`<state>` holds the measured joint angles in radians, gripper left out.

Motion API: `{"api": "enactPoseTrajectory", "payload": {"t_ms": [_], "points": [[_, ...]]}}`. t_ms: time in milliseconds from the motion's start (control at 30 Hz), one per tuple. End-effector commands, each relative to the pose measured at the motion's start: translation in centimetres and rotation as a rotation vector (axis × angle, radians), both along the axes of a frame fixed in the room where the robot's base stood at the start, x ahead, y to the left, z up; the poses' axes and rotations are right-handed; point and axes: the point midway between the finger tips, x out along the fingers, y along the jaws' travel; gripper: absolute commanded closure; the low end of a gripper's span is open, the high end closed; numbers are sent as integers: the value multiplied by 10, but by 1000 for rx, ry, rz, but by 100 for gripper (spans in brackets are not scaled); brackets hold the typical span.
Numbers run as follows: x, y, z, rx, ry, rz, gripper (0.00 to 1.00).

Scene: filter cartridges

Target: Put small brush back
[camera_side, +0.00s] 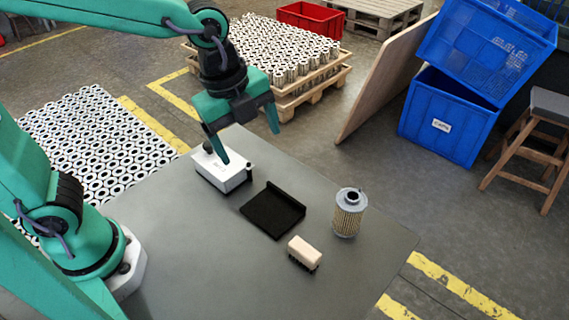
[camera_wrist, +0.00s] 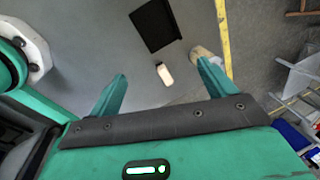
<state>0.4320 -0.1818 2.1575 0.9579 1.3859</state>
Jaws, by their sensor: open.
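The small brush (camera_side: 304,250) is a cream block with dark bristles underneath. It rests bristles down on the grey table, right of and nearer than the black tray (camera_side: 272,210), apart from it. The tray is flat, with a raised far-right edge, and looks empty. In the wrist view the brush (camera_wrist: 165,74) appears between my fingers and the tray (camera_wrist: 154,25) beyond it. My gripper (camera_side: 250,147) is open and empty, held above the table near the white box (camera_side: 222,168), away from the brush.
A filter cartridge (camera_side: 348,212) stands upright on the table (camera_side: 190,265) right of the tray; in the wrist view my right finger partly hides it. The white box stands behind the tray. The table's near left is clear. Pallets of cartridges and blue crates (camera_side: 450,115) stand on the floor beyond.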

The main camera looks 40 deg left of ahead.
Motion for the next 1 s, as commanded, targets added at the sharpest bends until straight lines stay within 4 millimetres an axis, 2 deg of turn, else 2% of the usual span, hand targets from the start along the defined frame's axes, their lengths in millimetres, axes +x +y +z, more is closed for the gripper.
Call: {"api": "enactPoseTrajectory", "payload": {"t_ms": [33, 200, 600, 800, 1000], "points": [[-3, 12, 5, -23, -12, 104, 17], [-14, 45, 15, -106, -40, 452, 17], [-52, 110, 26, -353, -104, 1250, 17], [-69, 131, 25, -477, -128, 1565, 17], [-77, 139, 24, -541, -137, 1712, 17]]}}
